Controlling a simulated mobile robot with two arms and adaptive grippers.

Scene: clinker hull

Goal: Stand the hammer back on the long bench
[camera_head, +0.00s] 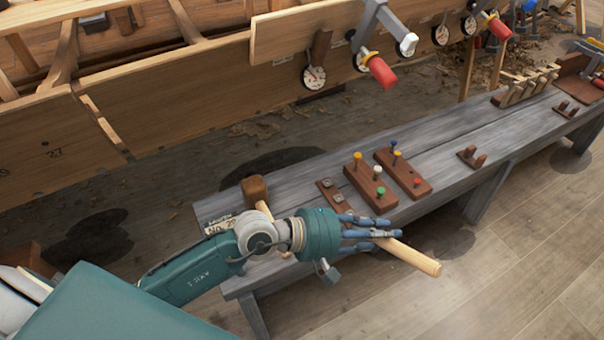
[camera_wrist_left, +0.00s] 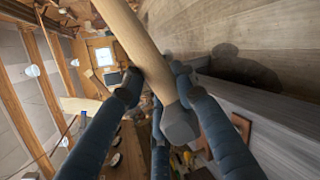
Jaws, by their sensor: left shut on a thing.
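My left gripper (camera_head: 385,233) is shut on the hammer, its fingers around the pale wooden handle (camera_head: 418,259). The handle points down to the right, past the bench's near edge in the head view. In the left wrist view the handle (camera_wrist_left: 138,45) crosses between the fingers and ends in a grey block (camera_wrist_left: 180,125), apparently the head. The fingers hide that end in the head view. The long bench (camera_head: 440,160) is grey wood and lies beneath the hand. My right gripper is out of view.
A dark brown wooden block (camera_head: 255,189) with a pale handle is at the bench's left end, partly behind my wrist. Brown peg blocks (camera_head: 370,188) with coloured pegs stand beyond the fingers. A small two-post holder (camera_head: 472,157) is farther right. The planked hull (camera_head: 190,105) runs behind.

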